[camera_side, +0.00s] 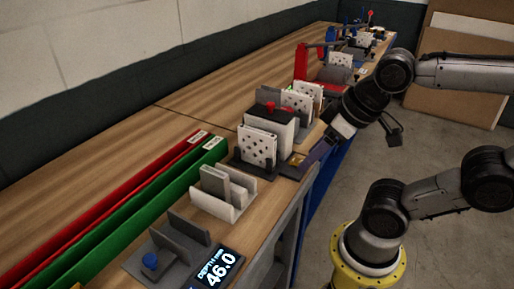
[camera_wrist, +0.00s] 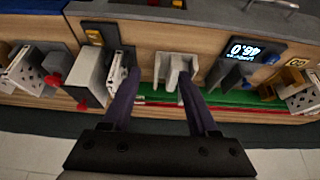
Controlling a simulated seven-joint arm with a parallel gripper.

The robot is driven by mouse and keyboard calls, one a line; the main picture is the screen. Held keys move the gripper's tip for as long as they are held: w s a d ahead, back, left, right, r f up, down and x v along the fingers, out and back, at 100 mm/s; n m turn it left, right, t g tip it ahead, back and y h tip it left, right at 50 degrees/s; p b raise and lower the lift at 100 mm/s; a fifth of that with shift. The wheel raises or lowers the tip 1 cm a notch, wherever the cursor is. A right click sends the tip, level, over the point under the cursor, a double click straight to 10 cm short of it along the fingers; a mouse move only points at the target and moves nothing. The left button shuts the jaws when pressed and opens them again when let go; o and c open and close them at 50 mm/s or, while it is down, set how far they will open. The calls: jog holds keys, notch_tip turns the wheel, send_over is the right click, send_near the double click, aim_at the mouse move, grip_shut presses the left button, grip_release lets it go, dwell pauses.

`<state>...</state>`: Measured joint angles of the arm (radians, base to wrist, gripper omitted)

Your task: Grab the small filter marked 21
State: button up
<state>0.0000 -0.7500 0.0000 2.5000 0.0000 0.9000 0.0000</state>
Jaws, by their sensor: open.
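No marking 21 can be read in either view. A white perforated filter plate (camera_side: 257,147) stands upright in a dark holder in the side view. More perforated plates (camera_side: 296,103) stand farther back along the bench.
A white box with a red knob (camera_side: 270,106) stands behind the nearer plate. Red (camera_side: 110,200) and green (camera_side: 130,215) rails run along the bench's left. A depth display reading 46.0 (camera_side: 216,268) and a grey holder (camera_side: 180,240) are at the front. Bare wood (camera_side: 190,100) lies behind.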

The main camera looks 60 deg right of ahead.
jog(key=w+d+r+n+g, duration=0.1)
jog(key=w+r+g, duration=0.1)
jog(key=w+r, duration=0.4)
jog(key=g, duration=0.3)
send_over(257, 131)
jog(key=a, duration=0.1)
jog(key=shift+m+g, duration=0.3)
jog(key=shift+m, duration=0.2)
jog(key=f, duration=0.8)
jog(key=shift+d+f, duration=0.25)
jog(key=shift+d, duration=0.05)
jog(key=shift+d+f, duration=0.2)
jog(key=shift+f, duration=2.95)
grip_shut()
